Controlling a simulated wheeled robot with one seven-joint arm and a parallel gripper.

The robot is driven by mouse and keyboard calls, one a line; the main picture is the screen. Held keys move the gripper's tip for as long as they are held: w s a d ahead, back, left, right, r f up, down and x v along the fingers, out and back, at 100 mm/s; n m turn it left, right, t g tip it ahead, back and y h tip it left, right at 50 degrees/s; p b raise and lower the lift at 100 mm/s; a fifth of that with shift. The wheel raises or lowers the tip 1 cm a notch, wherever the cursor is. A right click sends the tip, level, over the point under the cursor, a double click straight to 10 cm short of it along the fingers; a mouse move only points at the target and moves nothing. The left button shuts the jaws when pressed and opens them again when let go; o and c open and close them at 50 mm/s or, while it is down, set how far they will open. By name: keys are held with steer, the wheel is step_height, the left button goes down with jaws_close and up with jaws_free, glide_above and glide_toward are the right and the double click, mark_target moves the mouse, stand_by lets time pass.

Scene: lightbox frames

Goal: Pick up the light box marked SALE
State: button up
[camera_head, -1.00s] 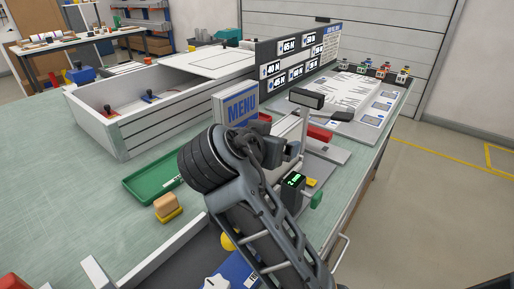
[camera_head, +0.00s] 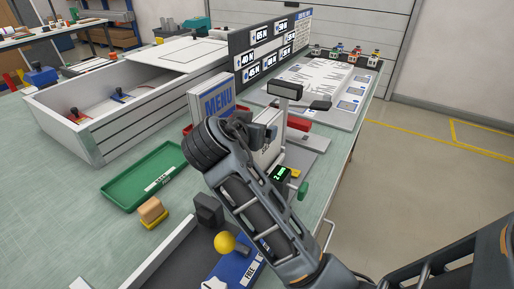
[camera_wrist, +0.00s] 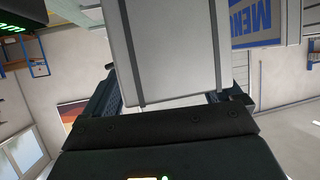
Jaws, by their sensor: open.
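A pale upright light box (camera_head: 267,152) stands just beyond my gripper in the head view, mostly hidden by the gripper; only a bit of dark lettering shows, too little to read as SALE. In the wrist view a grey-white box face (camera_wrist: 170,50) with dark edges fills the space between the fingers. My gripper (camera_wrist: 172,92) is open, one finger on each side of this box; I cannot tell whether they touch it. In the head view my gripper (camera_head: 262,132) is over the bench. A blue-and-grey MENU box (camera_head: 216,100) stands to its left.
A green tray (camera_head: 145,176) lies left on the bench. A tan-and-yellow block (camera_head: 152,211) and a yellow ball (camera_head: 225,243) are nearer. A dark board with numbers (camera_head: 270,55) stands behind, and a black-headed post (camera_head: 285,91) rises close right of my gripper.

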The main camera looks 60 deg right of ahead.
steer(key=shift+d+f, duration=0.15)
steer(key=shift+d, duration=0.05)
steer(key=shift+c, duration=0.4)
jaws_close()
stand_by(0.4)
